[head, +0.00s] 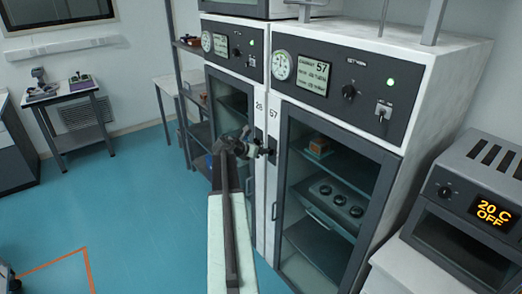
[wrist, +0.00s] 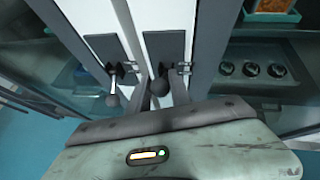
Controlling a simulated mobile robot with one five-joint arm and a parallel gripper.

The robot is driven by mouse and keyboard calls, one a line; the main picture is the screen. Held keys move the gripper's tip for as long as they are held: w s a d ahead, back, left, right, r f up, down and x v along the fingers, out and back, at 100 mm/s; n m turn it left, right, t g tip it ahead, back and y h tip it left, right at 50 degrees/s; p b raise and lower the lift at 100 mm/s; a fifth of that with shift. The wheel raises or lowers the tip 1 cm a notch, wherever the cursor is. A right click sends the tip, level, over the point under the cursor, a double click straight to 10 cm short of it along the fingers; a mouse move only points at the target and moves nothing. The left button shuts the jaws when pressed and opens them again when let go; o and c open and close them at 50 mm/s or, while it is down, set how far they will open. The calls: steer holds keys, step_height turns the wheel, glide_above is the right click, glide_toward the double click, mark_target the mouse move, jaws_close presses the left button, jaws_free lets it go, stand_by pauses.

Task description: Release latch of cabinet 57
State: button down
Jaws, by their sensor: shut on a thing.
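Cabinet 57 (head: 398,168) stands right of centre in the head view, its glass door (head: 382,182) shut. Its latch (head: 271,142) is on the left edge of the door, under the number 57. In the wrist view the latch plate (wrist: 166,48) is the right one of two, with a dark ball-ended lever (wrist: 160,86) below it. My gripper (wrist: 160,92) is shut on this lever, whose end is partly hidden by the fingers. In the head view my gripper (head: 245,148) is in front of the latches, partly covering them.
The neighbouring cabinet's latch (wrist: 113,85) is close on the left, its lever hanging free. An oven (head: 468,205) stands on a white table at the right. A side table (head: 70,98) is far left. The blue floor (head: 130,205) at left is mostly clear.

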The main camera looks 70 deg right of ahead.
steer(key=c, duration=1.2)
jaws_free()
steer(key=shift+s, duration=0.1)
steer(key=p+v, duration=0.3)
steer(key=v, duration=0.4)
steer(key=shift+a+r+p, duration=0.25)
steer(key=shift+a+p, duration=0.1)
